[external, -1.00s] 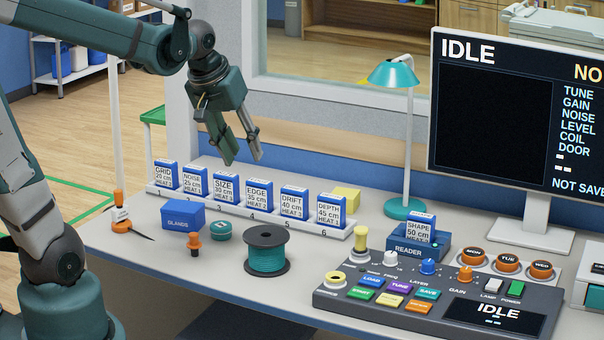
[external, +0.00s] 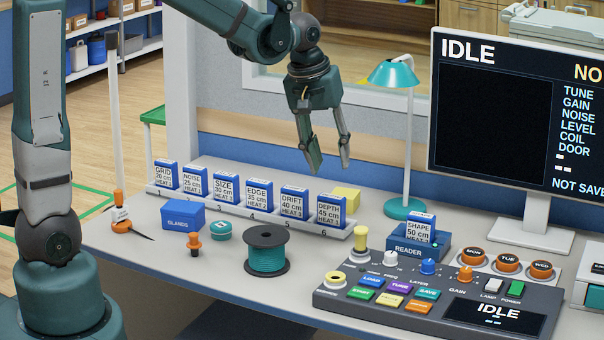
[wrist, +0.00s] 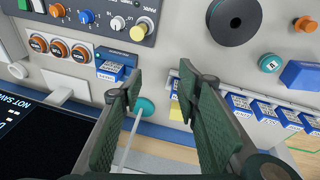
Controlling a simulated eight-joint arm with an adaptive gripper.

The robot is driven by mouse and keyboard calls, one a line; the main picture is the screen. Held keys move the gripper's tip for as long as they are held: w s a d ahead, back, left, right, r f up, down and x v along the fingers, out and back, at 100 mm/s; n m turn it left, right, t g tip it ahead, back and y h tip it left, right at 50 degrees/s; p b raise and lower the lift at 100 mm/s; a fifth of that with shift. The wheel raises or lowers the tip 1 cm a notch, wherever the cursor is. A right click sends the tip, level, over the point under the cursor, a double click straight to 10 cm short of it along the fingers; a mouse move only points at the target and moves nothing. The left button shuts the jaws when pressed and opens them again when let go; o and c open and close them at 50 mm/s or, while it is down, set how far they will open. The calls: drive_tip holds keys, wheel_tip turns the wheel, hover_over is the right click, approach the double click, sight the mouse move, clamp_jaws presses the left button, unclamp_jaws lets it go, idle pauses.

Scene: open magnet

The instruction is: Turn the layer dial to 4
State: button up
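The layer dial is the blue knob (external: 428,267) on the dark console (external: 335,299), above the LAYER lettering, between a white knob and an orange knob. It also shows in the wrist view as the blue knob (wrist: 86,17) at the upper left. I cannot read its setting. My gripper (external: 330,168) is open and empty, in the air above the right end of the card rack and left of the lamp. In the wrist view its fingers (wrist: 155,85) are spread with nothing between them. It is well up and left of the dial.
A white knob (external: 390,258), an orange knob (external: 465,273) and a cream-topped post (external: 361,238) stand near the dial. The card reader (external: 415,252) is behind the console. The teal lamp (external: 404,207) stands between my gripper and the monitor (external: 520,120). A wire spool (external: 266,255) sits left.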

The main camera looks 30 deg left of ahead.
drive_tip(key=w+d+f+g+p, duration=0.1)
drive_tip(key=d+f+p, duration=0.15)
drive_tip(key=d, duration=0.45)
drive_tip(key=w+d+f+p, duration=0.1)
drive_tip(key=d+f, duration=0.2)
drive_tip(key=d, duration=0.4)
drive_tip(key=n+g+y+p, duration=0.1)
drive_tip(key=p, duration=0.1)
hover_over(428, 261)
drive_tip(key=f, duration=0.6)
drive_tip(key=shift+s+a+f, duration=0.1)
drive_tip(key=shift+a+f, duration=0.1)
drive_tip(key=shift+f, duration=0.05)
drive_tip(key=shift+d+f, duration=0.1)
drive_tip(key=shift+d, duration=0.05)
drive_tip(key=shift+f, duration=0.15)
drive_tip(key=shift+d+f+b, duration=0.1)
drive_tip(key=shift+f+b, duration=0.55)
drive_tip(key=shift+f, duration=3.1)
drive_tip(key=c, duration=0.9)
